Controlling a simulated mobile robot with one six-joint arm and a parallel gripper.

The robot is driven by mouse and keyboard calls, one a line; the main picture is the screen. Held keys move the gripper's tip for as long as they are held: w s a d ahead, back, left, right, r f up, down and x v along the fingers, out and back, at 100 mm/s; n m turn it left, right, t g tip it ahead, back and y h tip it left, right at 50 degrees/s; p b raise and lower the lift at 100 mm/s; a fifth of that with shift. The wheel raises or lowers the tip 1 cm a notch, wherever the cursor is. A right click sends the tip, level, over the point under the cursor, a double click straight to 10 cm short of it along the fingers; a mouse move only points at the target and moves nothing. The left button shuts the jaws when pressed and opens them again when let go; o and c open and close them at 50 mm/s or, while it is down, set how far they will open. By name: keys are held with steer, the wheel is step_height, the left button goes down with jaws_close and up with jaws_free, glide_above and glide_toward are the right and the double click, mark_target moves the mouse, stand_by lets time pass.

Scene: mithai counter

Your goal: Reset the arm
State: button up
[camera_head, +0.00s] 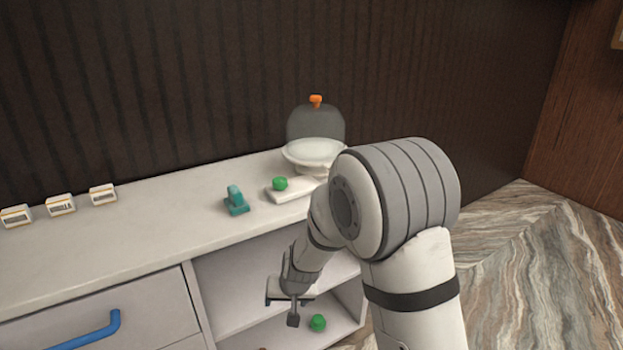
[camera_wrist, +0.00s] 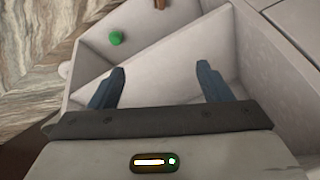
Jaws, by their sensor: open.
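My arm reaches from the lower right of the head view, with my gripper (camera_head: 291,306) pointing down in front of the open shelves below the counter. In the wrist view, my gripper (camera_wrist: 160,88) has its two dark fingers spread well apart, with nothing between them. A pale shelf board (camera_wrist: 165,62) lies beyond the fingers. A green ball (camera_head: 317,322) rests on the lower shelf, just right of my gripper in the head view and apart from it. The green ball also shows at the upper left of the wrist view (camera_wrist: 116,38).
The white counter (camera_head: 130,245) holds a glass dome (camera_head: 316,126) over a dish, a green ball on a white block (camera_head: 295,194), a teal object (camera_head: 236,202) and small labelled boxes (camera_head: 61,205). A drawer with a blue handle (camera_head: 90,335) is at left. Floor lies right.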

steer(key=s+d+r+p, duration=0.2)
steer(key=s+d+r, duration=0.15)
steer(key=r, duration=0.35)
steer(key=s+d+r+p, duration=0.2)
steer(key=d+r, duration=0.2)
steer(key=r, duration=0.4)
steer(key=s+d+r+m+g+h+p, duration=0.1)
steer(key=s+d+r+h+p, duration=0.1)
steer(key=s+d+r+p, duration=0.5)
steer(key=s+d+r, duration=0.6)
steer(key=s+r, duration=0.3)
steer(key=s, duration=0.1)
steer(key=shift+s+d+p, duration=0.35)
steer(key=shift+d+p, duration=0.05)
steer(key=shift+c, duration=0.5)
